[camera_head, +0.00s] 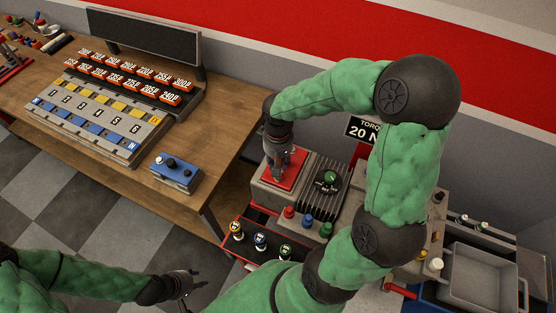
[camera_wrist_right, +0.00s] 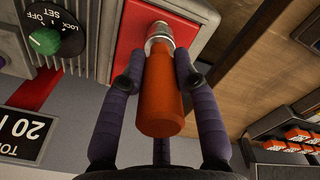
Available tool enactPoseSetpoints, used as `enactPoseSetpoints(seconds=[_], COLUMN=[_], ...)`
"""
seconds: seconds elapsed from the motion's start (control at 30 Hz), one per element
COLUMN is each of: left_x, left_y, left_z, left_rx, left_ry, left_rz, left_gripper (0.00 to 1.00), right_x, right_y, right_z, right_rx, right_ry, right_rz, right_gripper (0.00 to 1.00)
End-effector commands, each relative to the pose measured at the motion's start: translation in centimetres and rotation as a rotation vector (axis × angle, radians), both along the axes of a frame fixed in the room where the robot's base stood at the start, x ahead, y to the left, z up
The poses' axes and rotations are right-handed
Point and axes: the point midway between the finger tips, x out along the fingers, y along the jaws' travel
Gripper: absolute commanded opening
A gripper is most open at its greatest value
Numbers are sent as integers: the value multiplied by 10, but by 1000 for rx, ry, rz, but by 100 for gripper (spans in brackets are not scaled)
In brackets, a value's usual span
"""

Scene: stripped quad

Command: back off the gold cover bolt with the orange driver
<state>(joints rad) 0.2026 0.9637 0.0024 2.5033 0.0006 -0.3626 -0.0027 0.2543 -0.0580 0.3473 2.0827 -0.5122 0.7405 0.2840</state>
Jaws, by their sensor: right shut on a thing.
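The orange driver (camera_wrist_right: 160,100) stands in my right gripper (camera_wrist_right: 160,85), whose dark fingers are closed around its handle. Its silver end (camera_wrist_right: 159,32) is against or just over the red cover plate (camera_wrist_right: 127,35). The gold cover bolt is not visible; the driver and fingers hide that spot. In the head view my right gripper (camera_head: 283,163) points down over the red plate (camera_head: 288,181) of the grey machine and hides the driver. My left gripper (camera_head: 192,284) is open and empty at the lower left, over the floor, apart from everything.
A green knob (camera_head: 330,178) sits beside the plate. Red, blue and green knobs (camera_head: 307,220) line the machine's front. A tray holds several tools (camera_head: 261,240) below. A wooden bench (camera_head: 150,205) with a blue control box (camera_head: 175,172) stands left. A grey bin (camera_head: 485,275) is at right.

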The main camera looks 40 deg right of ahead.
Motion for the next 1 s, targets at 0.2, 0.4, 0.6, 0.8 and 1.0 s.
enactPoseSetpoints(seconds=[0.2, 0.4, 0.6, 0.8, 1.0], left_x=[0, 0, 0, 0, 0], left_y=[0, 0, 0, 0, 0], left_z=[-7, -12, -16, -19, -10], left_rx=[0, 0, 0, 0, 0], left_ry=[0, 0, 0, 0, 0], left_rz=[0, 0, 0, 0, 0], left_gripper=[40, 40, 40, 40, 40], right_x=[0, 0, 0, 0, 0], right_y=[0, 0, 0, 0, 0], right_z=[-8, -14, -20, -23, -21], right_rx=[0, 0, 0, 0, 0], right_ry=[-1, -1, -1, -1, 0], right_rz=[-1, -1, -1, 1, 113], right_gripper=[0, 0, 0, 0, 0])
